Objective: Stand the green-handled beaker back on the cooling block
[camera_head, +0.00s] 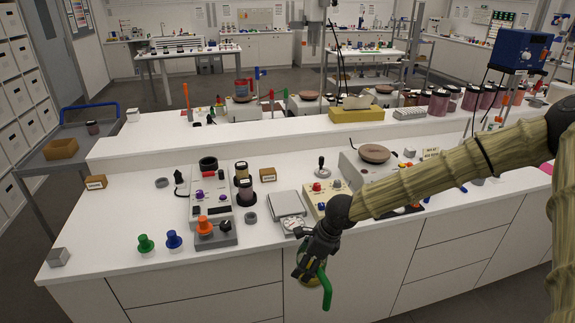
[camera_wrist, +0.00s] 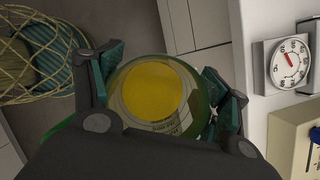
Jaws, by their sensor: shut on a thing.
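My gripper (camera_head: 314,258) is shut on the green-handled beaker (camera_head: 306,271) and holds it in the air in front of the bench's front edge. The green handle (camera_head: 327,289) hangs down on the right side. In the wrist view the clear beaker (camera_wrist: 152,92) sits between my two fingers, with yellow contents showing through its round mouth. My fingers hide part of its walls. A flat grey square block (camera_head: 286,203) lies on the bench behind and left of my gripper. It may be the cooling block, but I cannot tell for sure.
A round dial (camera_head: 294,226) stands at the grey block's front edge. A cream box with a red knob (camera_head: 318,188) is right of the block. Left are a control box (camera_head: 216,234), green (camera_head: 146,243) and blue (camera_head: 173,240) knobs. Bare bench (camera_head: 120,215) lies farther left.

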